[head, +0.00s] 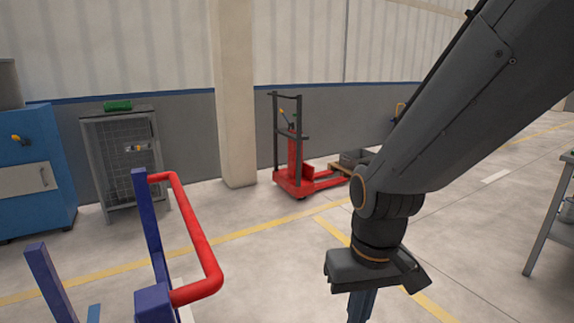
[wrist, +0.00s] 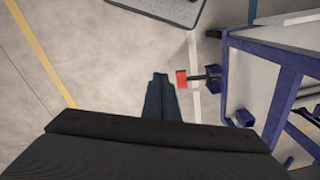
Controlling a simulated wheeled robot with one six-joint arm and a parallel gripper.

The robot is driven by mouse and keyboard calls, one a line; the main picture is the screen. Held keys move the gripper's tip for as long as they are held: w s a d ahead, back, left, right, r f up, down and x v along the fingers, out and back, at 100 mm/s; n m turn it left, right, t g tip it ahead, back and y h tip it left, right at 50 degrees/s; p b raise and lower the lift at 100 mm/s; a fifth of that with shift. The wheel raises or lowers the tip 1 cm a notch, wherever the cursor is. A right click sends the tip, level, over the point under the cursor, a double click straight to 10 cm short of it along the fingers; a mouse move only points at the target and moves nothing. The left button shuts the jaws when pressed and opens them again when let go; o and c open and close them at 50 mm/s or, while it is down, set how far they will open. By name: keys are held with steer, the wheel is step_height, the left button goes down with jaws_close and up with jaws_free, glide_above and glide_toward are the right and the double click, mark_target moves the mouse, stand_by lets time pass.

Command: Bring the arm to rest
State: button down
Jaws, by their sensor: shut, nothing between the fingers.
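My gripper (head: 361,308) hangs down at the bottom of the head view, right of centre, with its fingertips cut off by the frame edge. In the wrist view its two dark fingers (wrist: 160,92) lie side by side, shut and empty, above the bare floor. My arm comes down from the upper right of the head view and bends at the wrist.
A blue frame with a red bent pipe (head: 205,245) stands left of my gripper. The wrist view shows blue framing (wrist: 285,95) at the right. A red pallet truck (head: 297,170), mesh cabinet (head: 125,160) and blue cabinet (head: 35,175) stand behind. Floor between is clear.

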steer(key=s+d+r+m+p, duration=0.1)
steer(key=s+d+r+p, duration=0.1)
steer(key=d+r+p, duration=0.5)
steer(key=shift+d+r+m+h+p, duration=0.15)
steer(key=shift+r+m+h+p, duration=0.2)
steer(key=shift+r+p, duration=0.85)
